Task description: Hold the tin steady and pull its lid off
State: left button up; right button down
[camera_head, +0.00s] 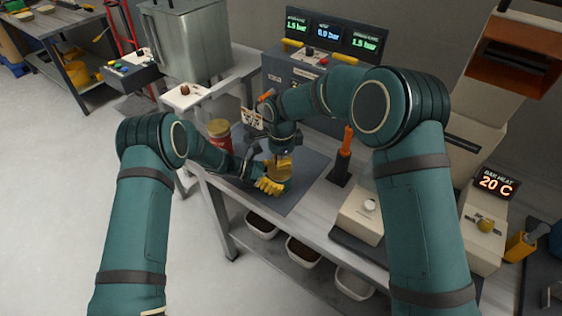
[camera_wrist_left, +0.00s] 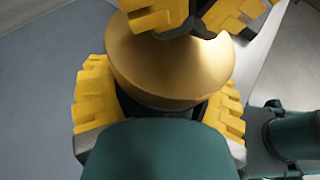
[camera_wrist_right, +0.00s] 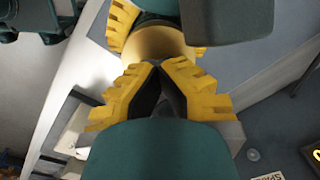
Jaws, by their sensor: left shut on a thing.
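The tin (camera_wrist_left: 165,70) is a gold round body in the left wrist view, between the yellow fingers of my left gripper (camera_wrist_left: 160,105). My left gripper is shut on it over the dark mat; it also shows in the head view (camera_head: 270,186). My right gripper (camera_wrist_right: 158,66) is above the tin, pointing down at its top. Its fingertips are very close together; whether anything is between them is not clear. The tin's gold top (camera_wrist_right: 152,45) shows just beyond those tips. The right fingers hide part of the top, so the lid's seam is not visible.
A red canister (camera_head: 219,140) with a yellowish lid stands at the mat's left. An orange-handled tool (camera_head: 345,142) stands upright right of the mat (camera_head: 306,178). A light box (camera_head: 362,215) sits further right. White tubs (camera_head: 262,224) are on the shelf below.

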jog(key=shift+r+t, duration=0.35)
jog(key=shift+t, duration=0.25)
jog(key=shift+r+g, duration=0.6)
jog(key=shift+g, duration=0.2)
jog(key=c, duration=1.3)
grip_release()
jog(key=shift+c, duration=0.2)
notch_tip(320, 180, up, 12)
